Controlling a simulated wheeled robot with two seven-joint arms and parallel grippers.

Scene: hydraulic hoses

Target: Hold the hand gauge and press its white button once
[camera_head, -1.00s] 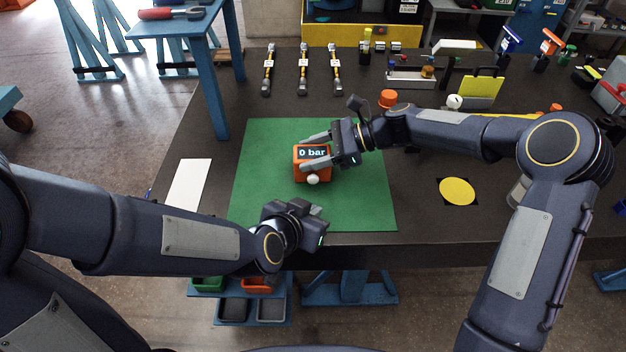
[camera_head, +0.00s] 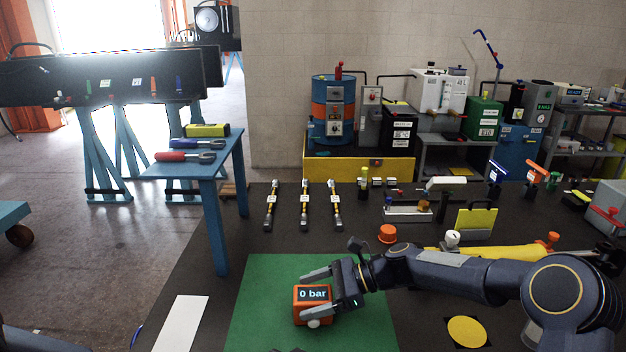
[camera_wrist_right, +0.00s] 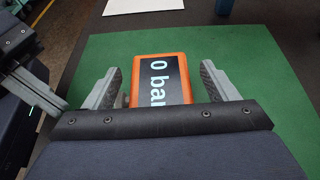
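The hand gauge (camera_head: 313,306) is an orange box with a dark screen reading "0 bar". It rests on the green mat (camera_head: 262,285), its white button (camera_head: 313,323) on the side near me. My right gripper (camera_head: 317,290) is open, with one finger on each side of the gauge. In the right wrist view the gauge (camera_wrist_right: 160,82) sits between the spread fingers (camera_wrist_right: 162,85), with a gap at the left finger. Part of my left gripper (camera_wrist_right: 38,95) shows at that view's left edge; its fingertips are not clear. In the head view only a dark sliver shows at the bottom.
A white sheet (camera_head: 180,325) lies left of the mat and a yellow disc (camera_head: 467,331) lies right of it. Several hoses (camera_head: 304,206) lie behind the mat. An orange cap (camera_head: 387,234) and a yellow-green stand (camera_head: 476,222) are behind my right arm. The mat around the gauge is clear.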

